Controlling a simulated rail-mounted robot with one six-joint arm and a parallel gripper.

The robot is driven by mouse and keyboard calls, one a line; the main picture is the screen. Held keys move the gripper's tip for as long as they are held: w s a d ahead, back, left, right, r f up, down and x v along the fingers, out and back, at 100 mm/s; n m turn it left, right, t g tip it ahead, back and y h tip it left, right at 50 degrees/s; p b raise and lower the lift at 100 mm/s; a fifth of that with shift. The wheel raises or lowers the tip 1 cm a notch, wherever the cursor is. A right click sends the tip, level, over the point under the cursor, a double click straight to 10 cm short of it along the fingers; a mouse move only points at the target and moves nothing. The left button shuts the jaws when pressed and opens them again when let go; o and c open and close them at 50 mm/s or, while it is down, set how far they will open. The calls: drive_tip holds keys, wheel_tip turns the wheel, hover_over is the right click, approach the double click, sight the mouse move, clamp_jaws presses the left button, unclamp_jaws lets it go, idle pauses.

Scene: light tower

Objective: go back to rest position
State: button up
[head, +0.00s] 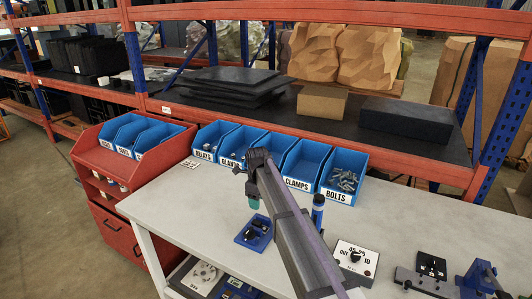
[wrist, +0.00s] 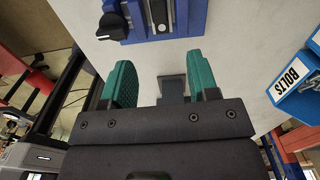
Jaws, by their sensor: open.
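My gripper shows in the wrist view (wrist: 160,85), with its two green fingers apart and nothing between them. In the head view my gripper (head: 254,195) hangs above the white workbench (head: 180,213), at the end of my grey arm. A blue fixture with a black knob (head: 254,232) lies on the bench just below my gripper. It also shows at the top of the wrist view (wrist: 150,18), beyond the fingertips and apart from them.
Blue bins marked relays, glands, clamps and bolts (head: 343,178) line the bench's back edge. A blue-and-black cylinder (head: 317,211) stands right of my arm. A white dial box (head: 356,260) and a blue vise (head: 478,280) are farther right. A red cart (head: 120,160) stands left.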

drive_tip(key=s+d+n, duration=1.1)
drive_tip(key=s, duration=0.5)
drive_tip(key=s+d+n, duration=1.1)
drive_tip(key=s, duration=0.5)
drive_tip(key=shift+d+n, duration=0.2)
drive_tip(key=shift+n, duration=0.2)
